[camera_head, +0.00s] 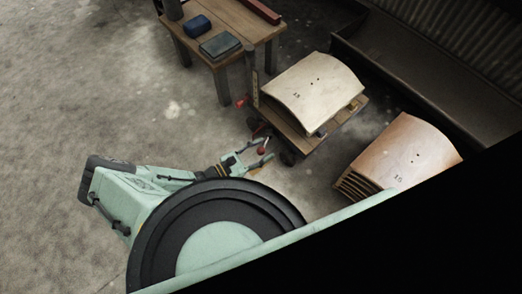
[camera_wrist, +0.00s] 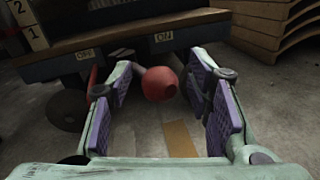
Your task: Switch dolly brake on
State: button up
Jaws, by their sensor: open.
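The dolly (camera_head: 341,128) is a low wooden cart on dark wheels, carrying curved wooden boards. My gripper (camera_wrist: 165,85) is open around the knob, one finger on each side. Contact cannot be told. My gripper (camera_head: 262,152) is low beside the dolly in the head view.
A second stack of curved boards (camera_head: 405,150) stands to the right of the dolly. A wooden table (camera_head: 235,25) with boxes is behind left. A dark metal trough (camera_head: 420,60) runs along the back right. The floor at left is clear.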

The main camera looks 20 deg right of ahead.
grip_shut()
dwell(0.6)
jog(key=shift+s, duration=0.1)
